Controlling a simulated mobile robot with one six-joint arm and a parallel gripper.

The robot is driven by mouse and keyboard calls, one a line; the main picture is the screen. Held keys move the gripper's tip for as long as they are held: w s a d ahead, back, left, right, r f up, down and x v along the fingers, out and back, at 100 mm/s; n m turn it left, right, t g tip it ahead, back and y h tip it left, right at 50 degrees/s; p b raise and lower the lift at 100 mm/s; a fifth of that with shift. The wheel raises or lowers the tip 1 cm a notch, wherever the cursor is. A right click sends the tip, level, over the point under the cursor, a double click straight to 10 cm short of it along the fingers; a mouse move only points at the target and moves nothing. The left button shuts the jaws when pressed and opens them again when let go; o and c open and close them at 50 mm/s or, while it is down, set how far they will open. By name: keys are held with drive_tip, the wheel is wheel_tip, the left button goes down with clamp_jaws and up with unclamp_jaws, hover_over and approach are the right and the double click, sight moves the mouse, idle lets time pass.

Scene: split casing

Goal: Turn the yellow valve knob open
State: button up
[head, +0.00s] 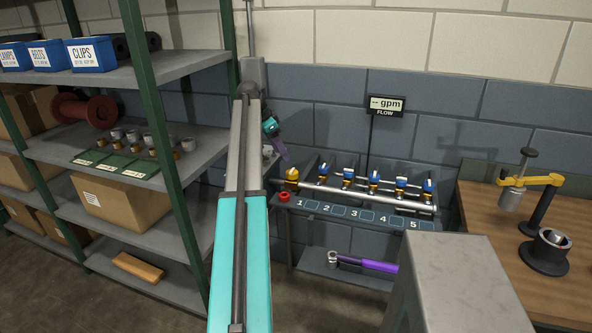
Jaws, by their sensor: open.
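The yellow valve knob (292,173) sits at the left end of a silver pipe manifold (370,193) on a small grey bench. Its exact turn angle is too small to tell. My gripper (284,158), with purple fingers, points down just above and slightly left of the yellow knob in the picture. It looks empty. I cannot tell whether it touches the knob. The fingers are small and seen at a slant. A flow display (387,104) above the manifold reads dashes and "gpm".
Several blue-handled valves (374,176) line the manifold to the right, above numbered labels. A red round part (284,197) is on the bench's front left. A purple-handled tool (368,264) lies on the lower shelf. Shelving (165,68) stands left; a wooden table (480,215) stands right.

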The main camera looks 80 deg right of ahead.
sight(290, 172)
drive_tip(key=p+x, duration=0.1)
drive_tip(key=x, duration=0.8)
drive_tip(key=shift+s+d+f+p, duration=0.1)
drive_tip(key=shift+d+f+p, duration=0.05)
drive_tip(key=shift+f+p, duration=0.2)
